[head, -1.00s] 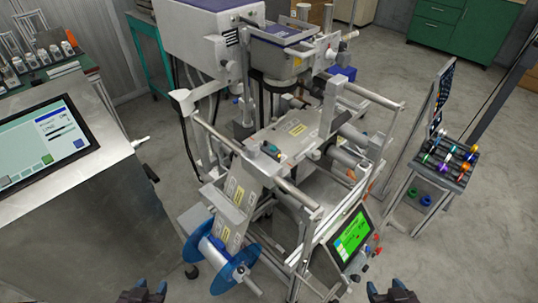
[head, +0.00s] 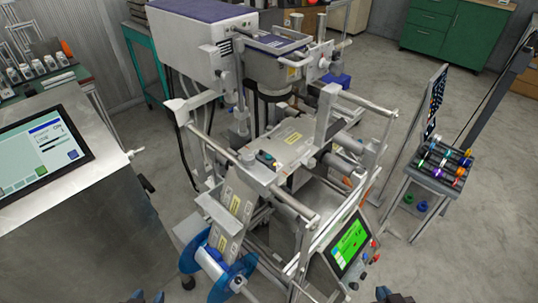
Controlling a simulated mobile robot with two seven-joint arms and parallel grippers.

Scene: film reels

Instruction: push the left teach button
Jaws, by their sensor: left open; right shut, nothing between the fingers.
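The labelling machine (head: 295,145) stands in the middle of the head view. On its upper plate is a small dark sensor unit (head: 266,158) with teal and orange parts. Individual teach buttons on it are too small to make out. My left gripper (head: 147,297) shows only its fingertips at the bottom edge, apart and empty, left of the blue reel. My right gripper (head: 394,296) also shows only at the bottom edge, right of the machine's screen, and holds nothing. Both are well in front of and below the sensor unit, touching nothing visible.
A blue reel (head: 222,268) sticks out at the machine's front. A green-lit screen (head: 350,242) with red knobs is at its front right. A steel cabinet with a touch panel (head: 40,152) stands left. A rack of coloured rolls (head: 440,166) is right. Floor between is clear.

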